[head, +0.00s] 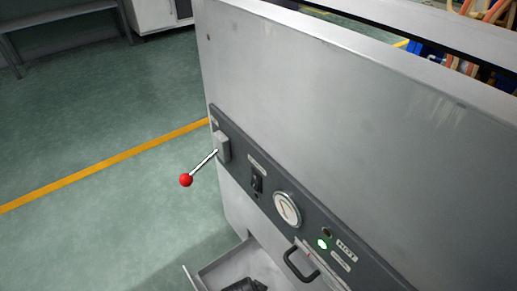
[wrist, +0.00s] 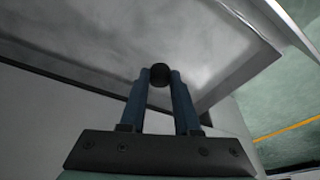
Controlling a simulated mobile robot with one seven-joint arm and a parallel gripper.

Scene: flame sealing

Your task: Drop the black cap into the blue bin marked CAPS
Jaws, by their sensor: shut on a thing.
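In the wrist view, my gripper (wrist: 160,78) has two blue fingers shut on the small round black cap (wrist: 159,72). The cap sits at the fingertips in front of a smooth grey metal surface; I cannot tell how far it is from that surface. In the head view, a dark shape at the bottom edge, over the grey tray, is cut off, and I cannot tell whether it is my gripper. No blue bin with a readable CAPS mark is visible; only some blue objects (head: 432,52) show partly behind the machine at the upper right.
A large grey machine (head: 330,90) fills the right of the head view. Its panel has a red-ball lever (head: 186,180) sticking out left, a gauge (head: 287,208), a lit green button (head: 322,244) and a black handle (head: 300,265). A grey tray (head: 222,267) juts out below. Open green floor lies left.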

